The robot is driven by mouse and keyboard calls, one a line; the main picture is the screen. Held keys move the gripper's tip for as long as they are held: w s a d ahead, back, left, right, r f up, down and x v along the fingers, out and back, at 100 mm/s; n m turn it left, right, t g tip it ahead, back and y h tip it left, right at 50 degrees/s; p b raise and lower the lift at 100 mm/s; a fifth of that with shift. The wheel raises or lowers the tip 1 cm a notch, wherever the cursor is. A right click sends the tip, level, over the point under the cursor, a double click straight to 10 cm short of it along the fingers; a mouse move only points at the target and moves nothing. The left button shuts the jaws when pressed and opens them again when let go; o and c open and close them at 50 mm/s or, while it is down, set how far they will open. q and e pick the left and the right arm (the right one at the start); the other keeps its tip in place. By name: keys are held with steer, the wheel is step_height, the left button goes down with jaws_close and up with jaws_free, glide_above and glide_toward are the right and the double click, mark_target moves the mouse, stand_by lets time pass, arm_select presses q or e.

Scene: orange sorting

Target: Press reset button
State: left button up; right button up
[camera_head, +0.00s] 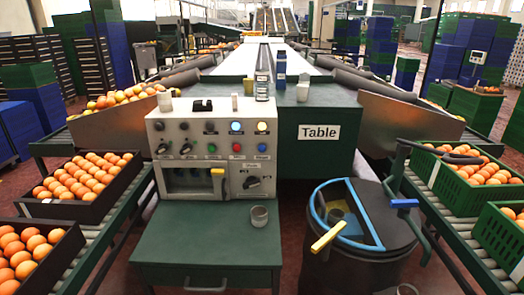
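A light grey control panel (222,164) stands on the green cabinet in the middle. Its lower button row has a green button (211,148), a red button (236,148) and a blue button (261,147) at the right. Above them are a lit blue lamp (235,127) and a yellow-white lamp (261,126). The small labels are too blurred to read, so I cannot tell for certain which is the reset button. Rotary knobs (162,148) sit at the left, and a dark selector (252,182) is at the lower right. Neither gripper shows.
A dark bin (367,235) with a blue-rimmed opening is at right. Crates of oranges (82,182) line both sides. The panel's front is unobstructed.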

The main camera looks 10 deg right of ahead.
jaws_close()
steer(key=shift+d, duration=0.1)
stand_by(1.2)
